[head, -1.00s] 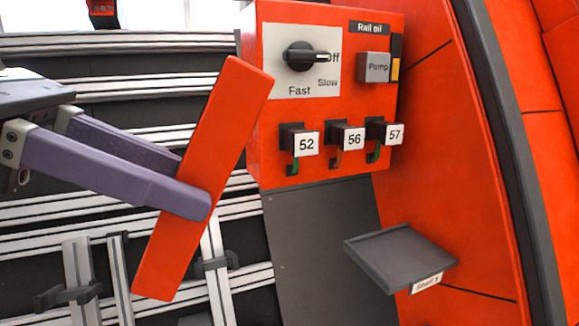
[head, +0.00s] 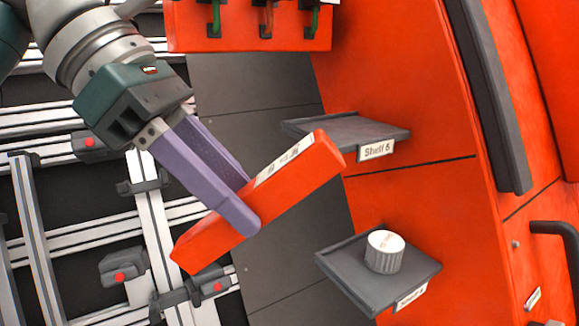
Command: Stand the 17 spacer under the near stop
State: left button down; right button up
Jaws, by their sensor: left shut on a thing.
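My left gripper (head: 243,205) is shut on an orange-red bar, the spacer (head: 318,168). The spacer is held in the air, tilted, with its right end higher than its left. A white label on its upper side is too small to read, so I cannot confirm the 17. Several dark grey blocks with red buttons, perhaps stops, sit on the aluminium rails at left, such as one at the lower left (head: 124,268). I cannot tell which is the near stop. The spacer appears in front of the rails and a dark panel. My right gripper is not in view.
A lower shelf (head: 335,268) carries a ridged pale knob (head: 384,252). An orange control box (head: 185,30) hangs above. A dark handle (head: 560,230) is at right.

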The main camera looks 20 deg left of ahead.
pick_arm(q)
jog(key=w+a+f+m+t+y+b, duration=0.1)
jog(key=w+a+f+m+y+b, duration=0.3)
jog(key=f+b, duration=0.85)
jog(key=w+f+m+t+y+b, duration=0.1)
jog(key=w+f+m+y+b, duration=0.15)
jog(key=f+y+b, duration=0.7)
jog(key=w+a+f+m+y+b, duration=0.2)
jog(key=f+m+b, duration=0.2)
jog(key=f+b, duration=1.15)
jog(key=shift+w+a+f+m+t+y+b, duration=0.25)
jog(key=shift+w+a+f+t+b, duration=0.4)
jog(key=shift+w+a+f+b, duration=1.7)
jog(key=shift+w+a+f+m+t+y+b, duration=0.25)
jog(key=shift+w+a+f+t+b, duration=0.6)
jog(key=shift+a+f+b, duration=2.65)
jog(key=shift+w+a+f+m+t+y+b, duration=0.15)
jog(key=shift+w+a+f+t+y+b, duration=0.2)
jog(key=shift+w+a+f+b, duration=2.6)
jog(key=b+v, duration=0.1)
jog(key=v, duration=0.1)
jog(key=shift+s+d, duration=0.3)
jog(key=shift+s, duration=0.05)
jog(key=shift+s+f, duration=0.1)
jog(key=shift+f, duration=0.3)
